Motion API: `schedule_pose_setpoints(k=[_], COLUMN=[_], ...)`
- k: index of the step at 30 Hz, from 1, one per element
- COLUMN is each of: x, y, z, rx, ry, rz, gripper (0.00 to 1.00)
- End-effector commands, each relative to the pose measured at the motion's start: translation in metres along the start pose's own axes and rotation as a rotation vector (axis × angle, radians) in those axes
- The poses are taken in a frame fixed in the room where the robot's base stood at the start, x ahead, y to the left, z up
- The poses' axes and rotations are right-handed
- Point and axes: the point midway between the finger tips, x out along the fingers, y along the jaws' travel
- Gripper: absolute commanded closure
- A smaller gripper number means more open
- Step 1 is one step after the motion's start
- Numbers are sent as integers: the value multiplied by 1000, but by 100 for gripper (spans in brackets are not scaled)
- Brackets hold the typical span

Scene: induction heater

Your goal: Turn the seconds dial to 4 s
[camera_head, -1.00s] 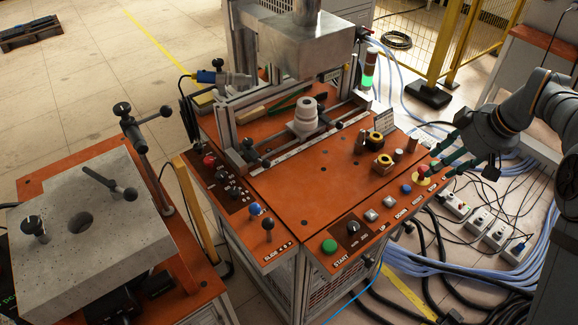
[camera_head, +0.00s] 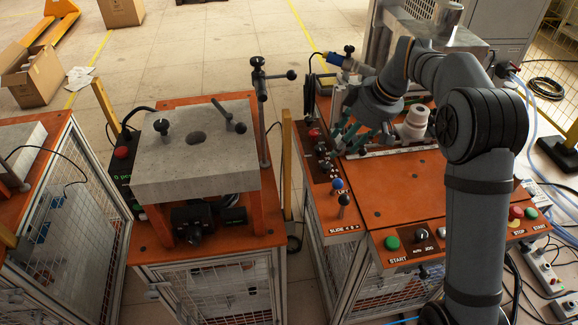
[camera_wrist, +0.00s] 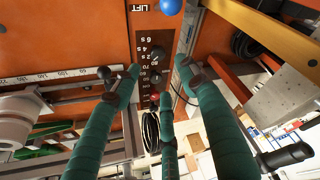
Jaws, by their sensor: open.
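The seconds dial (camera_wrist: 157,54) is a small dark knob on a dark panel in the wrist view, beside a printed column of second marks. Its exact setting is too small to read. In the head view the control panel (camera_head: 318,172) is on the left part of the orange bench, partly behind my gripper. My gripper (camera_wrist: 160,82) has three green fingers, spread open and empty. They point at the panel, with the knobs between them and apparently no contact. In the head view my gripper (camera_head: 343,138) is just above and right of the panel.
A blue ball knob (camera_head: 337,184) and a black ball knob (camera_head: 343,199) stand at the panel's near end. A red button (camera_head: 314,133) sits at its far end. White coil pieces (camera_head: 415,122) stand to the right. The orange bench top (camera_head: 395,195) is clear.

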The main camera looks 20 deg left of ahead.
Motion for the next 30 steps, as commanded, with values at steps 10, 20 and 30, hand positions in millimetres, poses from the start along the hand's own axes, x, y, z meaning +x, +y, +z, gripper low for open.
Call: schedule_pose_setpoints(k=[10, 20, 30], x=[57, 97, 101], y=[-1, 0, 0], z=[1, 0, 0], rx=[0, 1, 0], ry=[-4, -1, -1], rz=[-4, -1, 0], gripper=[57, 57, 57])
